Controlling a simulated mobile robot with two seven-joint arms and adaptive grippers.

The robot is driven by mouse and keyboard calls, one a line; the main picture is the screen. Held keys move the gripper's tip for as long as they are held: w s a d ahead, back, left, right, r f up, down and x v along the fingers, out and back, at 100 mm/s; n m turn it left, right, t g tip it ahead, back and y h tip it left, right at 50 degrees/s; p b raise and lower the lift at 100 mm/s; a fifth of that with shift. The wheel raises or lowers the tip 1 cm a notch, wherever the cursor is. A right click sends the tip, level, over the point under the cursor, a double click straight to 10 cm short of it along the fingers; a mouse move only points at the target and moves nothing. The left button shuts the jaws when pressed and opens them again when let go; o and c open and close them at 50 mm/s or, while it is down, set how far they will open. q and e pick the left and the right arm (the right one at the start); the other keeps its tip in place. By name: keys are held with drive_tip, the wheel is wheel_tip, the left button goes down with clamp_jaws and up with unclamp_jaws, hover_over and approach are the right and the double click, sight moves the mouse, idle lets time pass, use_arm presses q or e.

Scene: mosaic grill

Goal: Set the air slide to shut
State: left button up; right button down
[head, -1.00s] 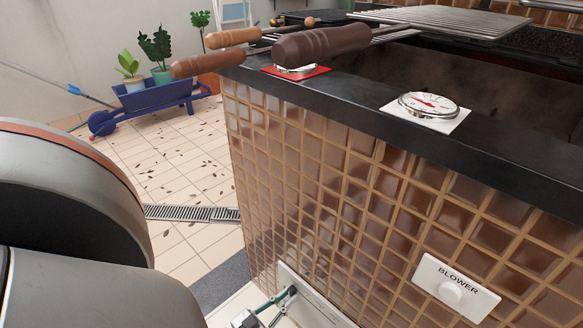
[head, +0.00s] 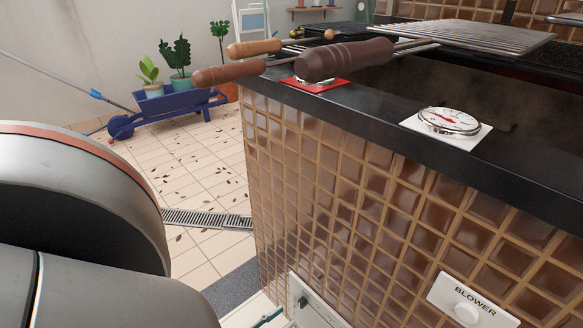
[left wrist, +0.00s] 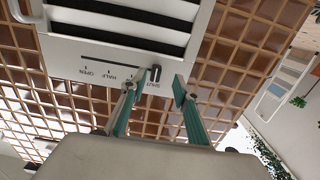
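The air slide panel (left wrist: 60,55) is a white plate with dark louvre slots and the marks OPEN, HALF and SHUT. Its dark slide knob (left wrist: 155,73) stands at the SHUT end of the row in the left wrist view. My left gripper (left wrist: 158,82) has its two green fingers apart, one on each side of the knob; I cannot tell whether either touches it. In the head view, only a sliver of the panel (head: 318,303) and of a green finger shows at the bottom edge. My right gripper is in neither view.
The brown tiled grill wall (head: 350,180) carries a BLOWER switch plate (head: 473,302). On the dark ledge are a dial gauge (head: 449,120) and wooden-handled skewers (head: 345,60) overhanging the edge. A blue plant barrow (head: 170,108) stands on the open floor behind.

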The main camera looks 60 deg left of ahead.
use_arm(q)
drive_tip(key=v, duration=0.6)
drive_tip(key=shift+s, duration=0.3)
